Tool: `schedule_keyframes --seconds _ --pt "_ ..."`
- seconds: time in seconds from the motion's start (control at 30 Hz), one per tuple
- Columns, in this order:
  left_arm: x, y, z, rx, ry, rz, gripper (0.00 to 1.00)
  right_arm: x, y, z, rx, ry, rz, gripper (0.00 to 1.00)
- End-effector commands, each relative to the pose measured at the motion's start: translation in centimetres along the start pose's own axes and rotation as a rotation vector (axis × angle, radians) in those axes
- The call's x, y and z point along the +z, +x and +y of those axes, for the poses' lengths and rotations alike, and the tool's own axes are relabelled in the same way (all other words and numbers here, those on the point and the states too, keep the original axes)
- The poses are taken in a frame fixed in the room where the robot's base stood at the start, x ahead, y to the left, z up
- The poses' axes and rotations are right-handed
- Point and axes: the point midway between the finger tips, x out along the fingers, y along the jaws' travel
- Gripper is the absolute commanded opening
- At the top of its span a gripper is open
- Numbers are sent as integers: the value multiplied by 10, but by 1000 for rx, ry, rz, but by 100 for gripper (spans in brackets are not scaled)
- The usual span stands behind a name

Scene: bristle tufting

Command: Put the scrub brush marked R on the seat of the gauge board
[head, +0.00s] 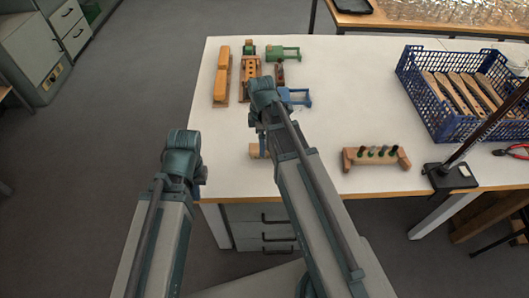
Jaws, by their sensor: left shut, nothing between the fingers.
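I cannot read an R mark on anything, so I cannot tell which piece is the scrub brush so marked. Several long wooden brush bodies (462,92) lie in the blue crate at the right. Two orange-tan blocks lie end to end on a wooden board (216,101) at the table's far left; I cannot tell whether this is the gauge board. My left gripper (201,178) is shut and empty, small and partly hidden by its arm, by the table's left front corner. My right arm reaches over the table and mostly hides its gripper (262,150).
A drilled wooden block (251,68) and green (284,54) and blue (296,97) frames stand at the back. A wooden rack (376,160) with several dark tufts stands right of my right arm. The blue crate (440,117), a black-based post (450,178) and red-handled pliers (519,148) are right.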

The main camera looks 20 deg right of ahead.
Motion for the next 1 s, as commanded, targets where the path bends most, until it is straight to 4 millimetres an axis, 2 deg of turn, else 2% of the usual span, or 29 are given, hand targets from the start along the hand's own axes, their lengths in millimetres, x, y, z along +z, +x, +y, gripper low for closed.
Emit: schedule_keyframes --seconds 0.4,0.7,0.77,1.0 --pt "-3 48 5 0 0 0 0 0 49 7 0 0 0 92" --pt "-3 49 5 0 0 0 0 -1 49 7 0 0 0 92" --pt "-3 49 5 0 0 0 0 -1 49 7 0 0 0 85" --pt "-3 49 5 0 0 0 0 -1 49 7 0 0 0 42"
